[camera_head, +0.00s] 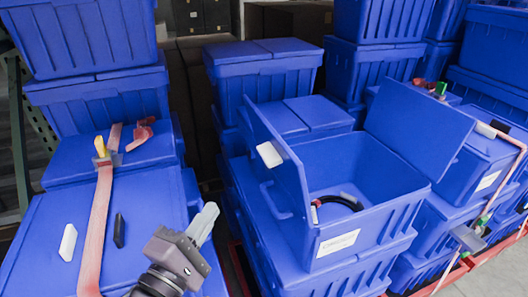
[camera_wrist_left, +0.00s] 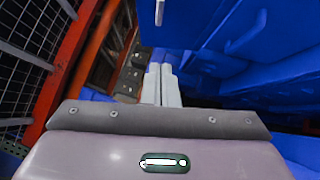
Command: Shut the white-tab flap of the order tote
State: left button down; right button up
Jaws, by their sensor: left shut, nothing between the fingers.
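The order tote (camera_head: 365,229) is an open blue tote on a stack at centre right, with a white label on its front. Its white-tab flap (camera_head: 283,172) stands up, tilted outward, on the left side; the white tab (camera_head: 269,154) is on its outer face. The opposite flap (camera_head: 415,128) is also open, leaning right. A black looped item (camera_head: 340,200) with a red end lies inside. My left gripper (camera_head: 209,215) is shut and empty, left of the flap and apart from it. The left wrist view shows its closed fingers (camera_wrist_left: 161,84). My right gripper is not in view.
A strapped blue tote (camera_head: 45,220) at left carries a pink strap (camera_head: 97,225), a white block (camera_head: 68,242) and a dark block (camera_head: 119,230). Closed totes (camera_head: 262,75) stand behind. Another strapped stack (camera_head: 490,160) is at right. A dark gap lies between the stacks.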

pick_arm(q)
jog(key=p, duration=0.5)
send_near(260, 154)
jog(key=w+d, duration=0.1)
jog(key=w, duration=0.4)
jog(key=shift+d+r, duration=0.4)
jog(key=shift+d, duration=0.2)
jog(key=shift+w+d+f, duration=0.1)
jog(key=shift+w+d, duration=0.05)
jog(key=shift+w, duration=0.05)
